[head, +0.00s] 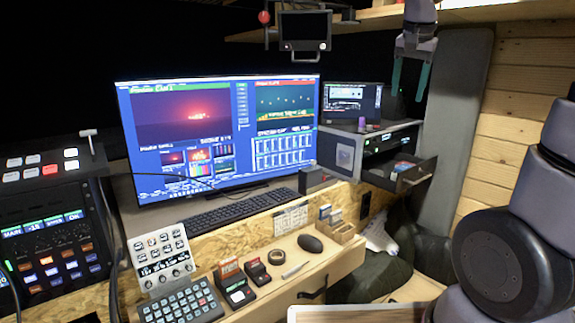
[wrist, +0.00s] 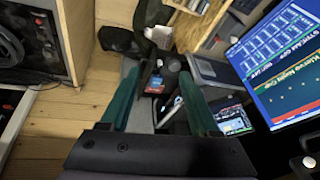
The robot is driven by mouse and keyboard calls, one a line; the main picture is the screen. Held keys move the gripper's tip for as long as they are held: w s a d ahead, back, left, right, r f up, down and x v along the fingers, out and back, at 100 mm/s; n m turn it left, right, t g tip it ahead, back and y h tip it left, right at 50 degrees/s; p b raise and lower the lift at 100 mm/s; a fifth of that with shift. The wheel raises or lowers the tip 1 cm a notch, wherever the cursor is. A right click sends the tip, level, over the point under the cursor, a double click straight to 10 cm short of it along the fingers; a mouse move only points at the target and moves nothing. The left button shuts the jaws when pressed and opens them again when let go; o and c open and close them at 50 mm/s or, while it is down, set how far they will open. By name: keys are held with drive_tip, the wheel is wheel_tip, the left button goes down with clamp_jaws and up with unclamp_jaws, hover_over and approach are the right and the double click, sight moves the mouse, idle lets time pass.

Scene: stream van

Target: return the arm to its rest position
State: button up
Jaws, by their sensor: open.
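My gripper (head: 408,78) is at the upper right of the head view, raised above the drawer unit and in front of the dark panel by the wooden wall. Its two teal fingers point down and stand apart with nothing between them. In the wrist view my gripper (wrist: 160,105) shows both fingers spread, with an open drawer (wrist: 143,115) and small items beyond and between them. My arm's large dark joint fills the right side of the head view.
A large monitor (head: 225,188) stands on the desk left of my gripper, with a keyboard (head: 228,207) before it. A small screen (head: 305,31) hangs above. The open drawer (head: 413,178) juts out below my gripper. A wooden shelf (head: 380,14) runs overhead.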

drive_tip(key=s+a+f+n+t+y, duration=0.1)
drive_tip(key=s+a, duration=0.1)
drive_tip(key=s, duration=0.6)
drive_tip(key=s+a+f+n+t+y, duration=0.1)
drive_tip(key=s+a+n+y, duration=0.1)
drive_tip(key=s, duration=0.7)
drive_tip(key=shift+s+a+t, duration=0.2)
drive_tip(key=shift+a+t, duration=0.1)
drive_tip(key=shift+t, duration=0.1)
drive_tip(key=shift+f, duration=0.1)
